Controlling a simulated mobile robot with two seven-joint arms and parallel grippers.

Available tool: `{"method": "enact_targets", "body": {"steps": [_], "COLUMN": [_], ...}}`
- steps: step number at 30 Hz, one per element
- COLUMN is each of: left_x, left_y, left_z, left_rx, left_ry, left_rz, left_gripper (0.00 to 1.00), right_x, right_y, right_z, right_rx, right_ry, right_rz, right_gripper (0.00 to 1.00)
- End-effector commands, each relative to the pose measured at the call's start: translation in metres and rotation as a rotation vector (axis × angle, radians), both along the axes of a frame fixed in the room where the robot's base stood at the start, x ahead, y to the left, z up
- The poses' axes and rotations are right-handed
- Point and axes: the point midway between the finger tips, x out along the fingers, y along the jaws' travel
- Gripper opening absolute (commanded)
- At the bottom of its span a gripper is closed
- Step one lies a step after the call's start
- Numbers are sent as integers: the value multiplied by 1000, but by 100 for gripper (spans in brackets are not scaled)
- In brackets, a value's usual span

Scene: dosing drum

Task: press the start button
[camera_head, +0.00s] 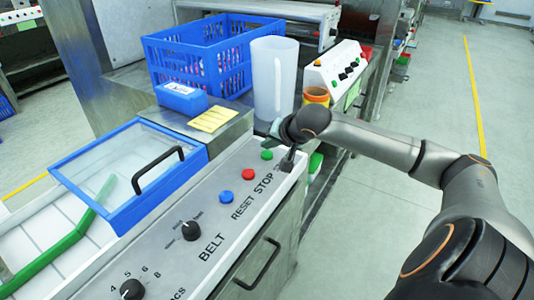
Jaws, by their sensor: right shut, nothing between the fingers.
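The green button (267,154) is at the far end of a grey control panel (215,215), in a row with the red button (248,174) by STOP and the blue button (226,197) by RESET. The label by the green button is mostly hidden by my right gripper (287,164), so I cannot read it. That gripper is shut and empty, pointing down close to the panel just right of the green button. I cannot tell whether its tips touch the panel. My left gripper is not in view.
A blue crate (221,52) stands further back. A clear-topped lid with a black handle (130,172) lies left of the panel. Black knobs are nearer on the panel.

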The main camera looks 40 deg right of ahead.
Motion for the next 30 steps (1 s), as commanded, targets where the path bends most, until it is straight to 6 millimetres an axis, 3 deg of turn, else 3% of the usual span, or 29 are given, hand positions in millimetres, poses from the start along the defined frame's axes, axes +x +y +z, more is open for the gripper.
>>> {"method": "enact_targets", "body": {"steps": [30], "left_x": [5], "left_y": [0], "left_z": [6], "left_rx": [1], "left_ry": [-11], "left_rz": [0], "left_gripper": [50], "right_x": [0], "right_y": [0], "right_z": [-9], "right_rx": [0], "right_ry": [0], "right_rz": [0], "right_gripper": [0]}}
